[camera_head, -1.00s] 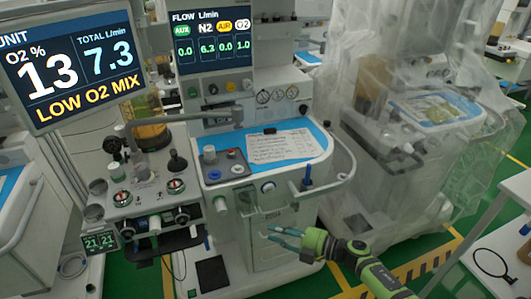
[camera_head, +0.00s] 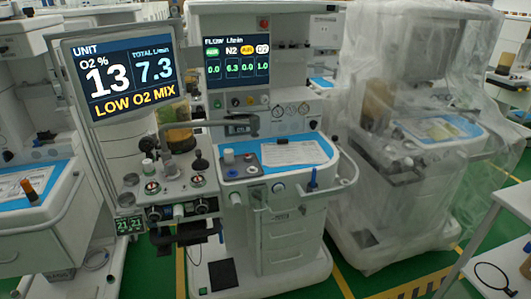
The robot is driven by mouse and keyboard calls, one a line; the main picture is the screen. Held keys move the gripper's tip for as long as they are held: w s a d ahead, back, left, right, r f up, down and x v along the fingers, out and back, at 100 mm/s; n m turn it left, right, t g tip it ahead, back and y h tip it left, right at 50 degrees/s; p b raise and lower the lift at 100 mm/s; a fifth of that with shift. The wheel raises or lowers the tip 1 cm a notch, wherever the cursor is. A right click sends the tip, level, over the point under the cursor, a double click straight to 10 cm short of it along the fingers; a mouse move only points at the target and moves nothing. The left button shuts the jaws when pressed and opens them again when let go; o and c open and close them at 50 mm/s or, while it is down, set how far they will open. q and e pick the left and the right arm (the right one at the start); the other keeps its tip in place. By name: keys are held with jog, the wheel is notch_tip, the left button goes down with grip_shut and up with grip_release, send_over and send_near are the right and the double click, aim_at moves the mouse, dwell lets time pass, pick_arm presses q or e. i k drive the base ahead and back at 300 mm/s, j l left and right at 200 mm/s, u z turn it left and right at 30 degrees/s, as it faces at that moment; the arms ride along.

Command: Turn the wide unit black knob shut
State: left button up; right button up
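The anaesthesia cart (camera_head: 297,215) in the middle has a blue-edged top and white drawers. On its left side is a control block with a row of knobs on its front: a dark knob (camera_head: 154,213) at the left, a pale knob (camera_head: 178,210) in the middle and a dark knob (camera_head: 202,206) at the right. A black knob (camera_head: 200,163) stands on top of the block. I cannot tell which dark knob is the task's, nor how far any is turned. The flow screen (camera_head: 236,73) reads 0.0, 6.3, 0.0 and 1.0. Neither gripper shows.
The unit screen (camera_head: 122,75) reads 13 and 7.3 with LOW O2 MIX. A plastic-draped cart (camera_head: 405,200) stands close on the right. Another cart (camera_head: 38,215) stands at the left. A white table (camera_head: 505,225) is at the right edge. Green floor shows in front.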

aim_at(235, 102)
jog(key=i+j, duration=0.25)
jog(key=j, duration=0.15)
jog(key=i+j+z, duration=0.35)
jog(key=j, duration=0.25)
jog(key=i+j+z, duration=0.2)
jog(key=j, duration=0.15)
jog(key=j+z, duration=0.2)
jog(key=j, duration=0.1)
